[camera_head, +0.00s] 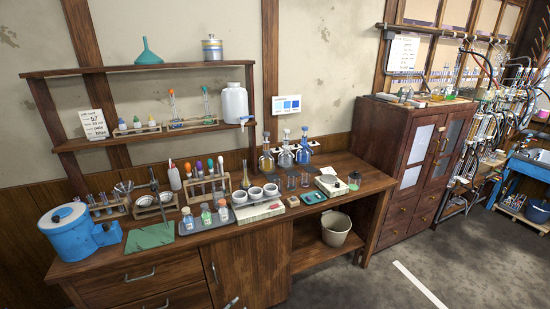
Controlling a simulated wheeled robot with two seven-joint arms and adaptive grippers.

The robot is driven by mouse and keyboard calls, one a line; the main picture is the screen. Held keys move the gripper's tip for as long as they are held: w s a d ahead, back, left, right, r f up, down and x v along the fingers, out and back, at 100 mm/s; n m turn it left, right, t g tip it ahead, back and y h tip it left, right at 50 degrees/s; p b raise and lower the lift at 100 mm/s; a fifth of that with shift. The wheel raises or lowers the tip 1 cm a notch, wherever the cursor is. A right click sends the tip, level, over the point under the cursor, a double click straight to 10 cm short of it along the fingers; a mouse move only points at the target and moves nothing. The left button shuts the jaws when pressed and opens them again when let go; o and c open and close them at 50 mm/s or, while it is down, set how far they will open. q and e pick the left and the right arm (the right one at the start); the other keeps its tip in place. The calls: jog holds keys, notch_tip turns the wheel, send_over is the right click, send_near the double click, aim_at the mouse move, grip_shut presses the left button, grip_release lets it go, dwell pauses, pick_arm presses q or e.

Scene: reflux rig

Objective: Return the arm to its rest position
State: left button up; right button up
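A blue machine (78,232) and green mat (149,237) are at the bench's left. Racks, bottles and flasks crowd the back beneath a shelf (150,68). A bucket (336,229) sits on the lower shelf. A cabinet (400,150) stands right; the floor (460,265) is open.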

pick_arm(q)
jog(key=s+a+f+n+g+y, duration=0.1)
jog(key=s+a+f+n+g, duration=0.15)
jog(key=s+f, duration=0.75)
jog(key=s+a+f+n+g+y, duration=0.25)
jog(key=s+f, duration=0.35)
jog(key=s, duration=0.9)
jog(key=s+a+f+n+g+y, duration=0.1)
jog(key=s+a+f+n+g, duration=0.2)
jog(key=s+f, duration=0.65)
jog(key=s+a+n+g, duration=0.1)
jog(key=s+a+g, duration=0.1)
jog(key=s, duration=1.6)
jog(key=shift+s+f+g, duration=0.35)
jog(key=shift+g, duration=0.15)
jog(key=shift+y, duration=0.25)
jog(key=o, duration=0.3)
jog(key=shift+a, duration=0.1)
jog(key=shift+w, duration=0.1)
